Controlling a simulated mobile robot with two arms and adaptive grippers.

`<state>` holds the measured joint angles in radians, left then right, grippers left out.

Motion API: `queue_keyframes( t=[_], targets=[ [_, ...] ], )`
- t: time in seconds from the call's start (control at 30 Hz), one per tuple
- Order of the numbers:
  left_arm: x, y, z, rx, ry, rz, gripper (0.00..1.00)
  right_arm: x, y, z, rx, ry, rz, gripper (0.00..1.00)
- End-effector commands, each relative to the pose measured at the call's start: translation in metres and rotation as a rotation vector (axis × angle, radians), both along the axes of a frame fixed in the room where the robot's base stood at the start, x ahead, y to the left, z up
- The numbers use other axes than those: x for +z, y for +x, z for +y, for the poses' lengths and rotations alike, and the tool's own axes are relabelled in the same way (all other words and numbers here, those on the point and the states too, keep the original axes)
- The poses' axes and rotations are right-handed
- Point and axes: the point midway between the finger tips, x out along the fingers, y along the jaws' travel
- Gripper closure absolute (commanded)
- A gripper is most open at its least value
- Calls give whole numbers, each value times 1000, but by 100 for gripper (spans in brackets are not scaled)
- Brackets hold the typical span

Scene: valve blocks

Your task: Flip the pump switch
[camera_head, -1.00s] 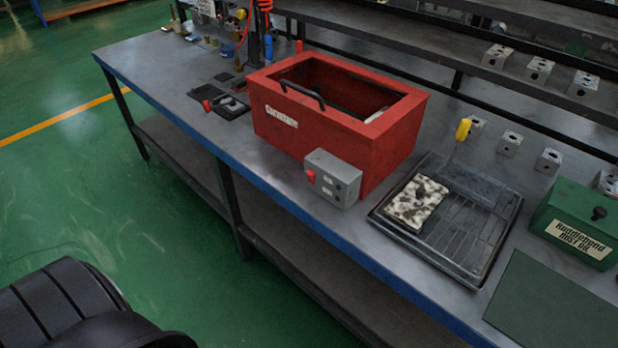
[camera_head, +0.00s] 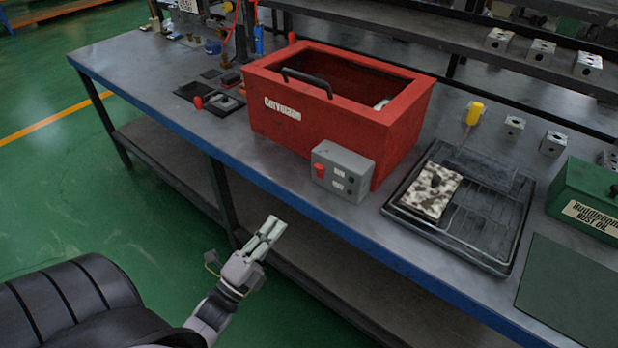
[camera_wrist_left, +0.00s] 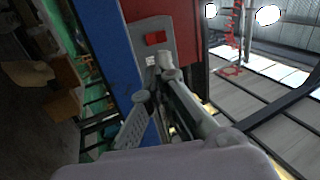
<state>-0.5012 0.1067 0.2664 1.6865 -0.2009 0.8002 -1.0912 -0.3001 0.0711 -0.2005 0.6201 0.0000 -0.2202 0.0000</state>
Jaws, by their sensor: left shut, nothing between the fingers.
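The pump switch is a red switch (camera_head: 319,170) on the front of a grey control box (camera_head: 345,158), which stands against the front of a red open tank (camera_head: 290,120) on the workbench. My left gripper (camera_head: 272,224) is shut and empty, in front of the bench's blue edge, below and to the left of the box. In the left wrist view the red switch (camera_wrist_left: 155,38) and the grey box (camera_wrist_left: 151,55) show ahead of the left gripper (camera_wrist_left: 163,62), with a gap whose size I cannot judge. My right gripper is in neither view.
A black tray (camera_head: 500,230) with a spotted cloth (camera_head: 430,190) lies right of the tank. A green oil box (camera_head: 585,205) stands at the far right, near a dark green mat (camera_head: 570,295). Several metal blocks (camera_head: 553,143) stand behind. The bench's blue edge (camera_head: 300,215) borders open floor.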

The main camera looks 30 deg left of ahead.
Motion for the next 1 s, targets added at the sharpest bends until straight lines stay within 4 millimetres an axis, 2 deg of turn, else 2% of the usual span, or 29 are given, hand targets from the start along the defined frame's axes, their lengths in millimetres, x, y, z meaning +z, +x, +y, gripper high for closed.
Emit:
queue_keyframes(
  t=[0.1, 0.4, 0.53, 0.67, 1.0],
  targets=[
    [11, -3, 0, 3, 36, -35, 100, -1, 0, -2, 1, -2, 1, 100],
    [12, -2, 0, 3, 35, -36, 100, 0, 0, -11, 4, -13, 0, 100],
    [17, 6, -1, 1, 34, -38, 100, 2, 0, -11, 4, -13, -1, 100],
    [26, 24, -2, 0, 34, -39, 100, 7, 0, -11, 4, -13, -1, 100],
    [55, 90, -7, 2, 35, -37, 100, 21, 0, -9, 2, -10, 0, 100]
  ],
)
